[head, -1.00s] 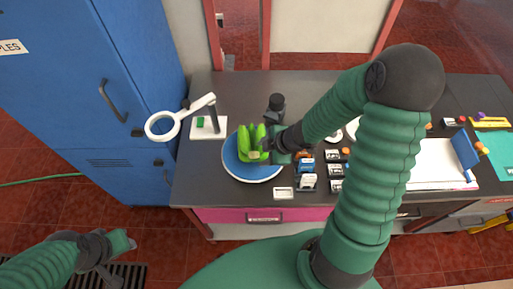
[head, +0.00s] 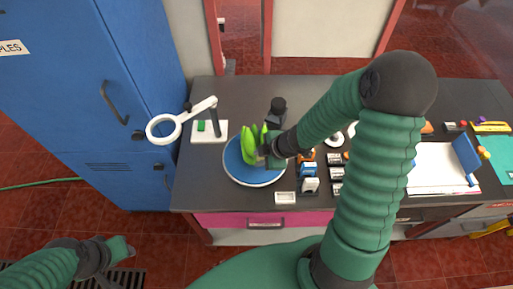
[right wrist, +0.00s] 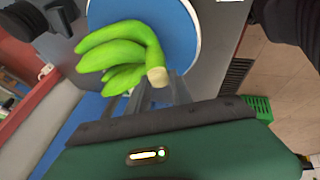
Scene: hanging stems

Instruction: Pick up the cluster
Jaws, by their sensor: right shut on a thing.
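The cluster is a bunch of green bananas (head: 249,146) over the blue plate with a white rim (head: 238,173). In the right wrist view the cluster (right wrist: 120,47) shows several curved green fingers and a pale cut stem end. My right gripper (head: 266,153) is shut on the cluster near its stem. Its fingertips (right wrist: 155,92) are partly hidden behind the stem. Whether the cluster still touches the plate is hard to tell. My left gripper (head: 125,248) hangs low at the left, away from the table; its jaws are too small to judge.
A white magnifier lamp (head: 163,129) stands left of the plate on the dark table (head: 330,90). Several small labelled blocks (head: 310,170) sit right of the plate. A black device (head: 277,108) stands behind it. A clipboard (head: 440,165) lies farther right. A blue cabinet (head: 100,90) borders the left.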

